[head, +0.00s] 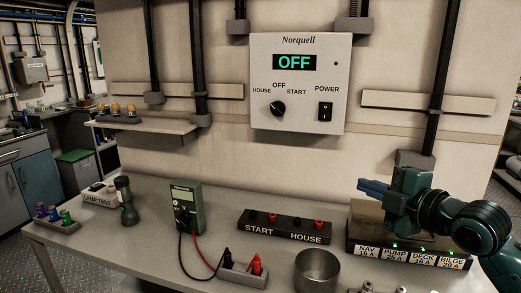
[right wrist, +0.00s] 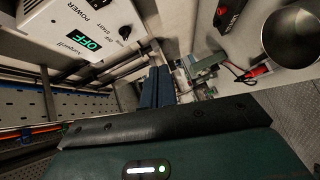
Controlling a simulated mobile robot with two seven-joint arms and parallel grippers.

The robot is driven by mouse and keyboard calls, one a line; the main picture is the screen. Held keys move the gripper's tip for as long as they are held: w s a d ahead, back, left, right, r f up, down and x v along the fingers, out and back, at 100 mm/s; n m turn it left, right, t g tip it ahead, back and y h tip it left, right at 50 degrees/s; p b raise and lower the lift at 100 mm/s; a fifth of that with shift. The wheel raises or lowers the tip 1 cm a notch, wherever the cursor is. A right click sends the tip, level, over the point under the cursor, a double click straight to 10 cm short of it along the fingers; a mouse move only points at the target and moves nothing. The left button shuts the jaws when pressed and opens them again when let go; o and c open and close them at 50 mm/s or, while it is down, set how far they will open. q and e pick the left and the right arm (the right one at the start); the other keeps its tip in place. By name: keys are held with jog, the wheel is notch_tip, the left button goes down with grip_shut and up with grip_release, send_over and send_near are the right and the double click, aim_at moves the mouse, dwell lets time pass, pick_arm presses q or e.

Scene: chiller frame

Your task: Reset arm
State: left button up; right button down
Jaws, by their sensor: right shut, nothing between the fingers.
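My right gripper (head: 374,188) comes in from the right in the head view, above the breaker box at the bench's right end. Its blue fingers are together and empty, pointing left. In the right wrist view the shut fingers (right wrist: 156,88) show too. My left gripper is in neither view. The Norquell panel (head: 298,84) hangs on the wall, its screen reading OFF, with a rotary knob and a power switch. The panel also shows at the top left of the right wrist view (right wrist: 75,22).
The breaker box (head: 410,256) has labels NAV, PUMP, DECK and BILGE. A START/HOUSE terminal block (head: 284,229), a metal cup (head: 317,270), a multimeter (head: 186,210) with red and black leads, and a flashlight (head: 126,201) stand on the bench. Bare bench (head: 150,243) shows at front left.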

jog(key=s+a+f+m+g+h, duration=0.15)
jog(key=s+f+m, duration=0.3)
jog(key=f, duration=0.55)
jog(key=s+a+f+m+g+h, duration=0.15)
jog(key=s+f+m+g, duration=0.35)
jog(key=f, duration=0.6)
jog(key=s+d+f+m+g+h, duration=0.15)
jog(key=s+f+m, duration=0.4)
jog(key=s, duration=0.55)
jog(key=s+d+f+m+g+h, duration=0.1)
jog(key=s+f+m+g+h, duration=0.35)
jog(key=s, duration=0.65)
pick_arm(q)
jog(key=p, duration=0.2)
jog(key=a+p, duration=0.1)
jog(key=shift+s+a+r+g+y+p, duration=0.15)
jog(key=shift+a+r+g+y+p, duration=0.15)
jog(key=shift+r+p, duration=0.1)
pick_arm(e)
jog(key=w+a+f+n+t+y, duration=0.1)
jog(key=w+a+f+t+y, duration=0.3)
jog(key=w+a+t, duration=0.2)
jog(key=t, duration=0.2)
jog(key=shift+w+a+f+t+y, duration=0.25)
jog(key=shift+w+f+t+y, duration=0.05)
jog(key=shift+w+t+y, duration=0.1)
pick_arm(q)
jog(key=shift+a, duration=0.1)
pick_arm(e)
jog(key=shift+a, duration=0.1)
